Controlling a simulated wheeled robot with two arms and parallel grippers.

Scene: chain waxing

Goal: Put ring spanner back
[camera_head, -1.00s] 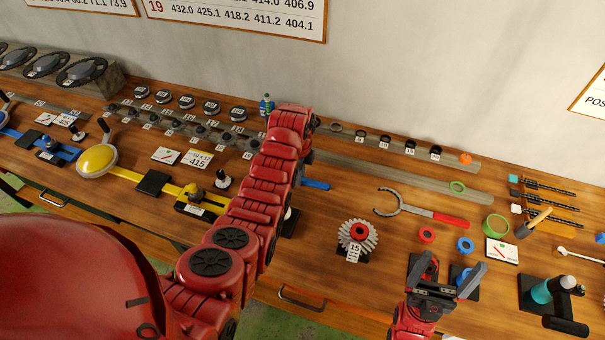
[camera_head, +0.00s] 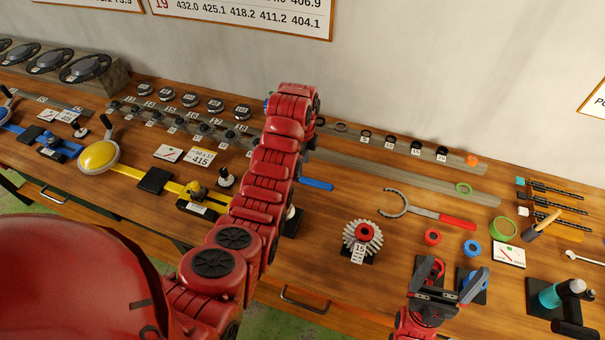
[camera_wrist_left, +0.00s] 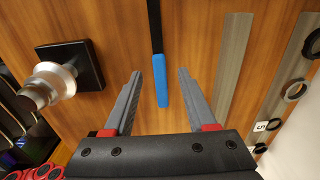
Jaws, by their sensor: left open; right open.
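A tool with a blue handle (camera_head: 316,184) lies on the bench just right of my left arm. The left wrist view shows its blue handle (camera_wrist_left: 161,80) and dark shaft; its head is out of view, so I cannot tell whether it is the ring spanner. My left gripper (camera_wrist_left: 158,74) is open and empty, its fingers on either side of the handle in that view. In the head view my left arm mostly hides this gripper. A hook-ended spanner with a red handle (camera_head: 457,222) lies farther right. My right gripper (camera_head: 454,274) is open and empty at the front.
A cog on a black stand (camera_head: 363,238) stands between the arms. Red (camera_head: 432,237) and blue (camera_head: 471,248) rings lie before the red-handled spanner. A grey rail (camera_head: 400,177) runs behind. The left wrist view shows a silver knob on a black base (camera_wrist_left: 52,83) beside the left finger.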

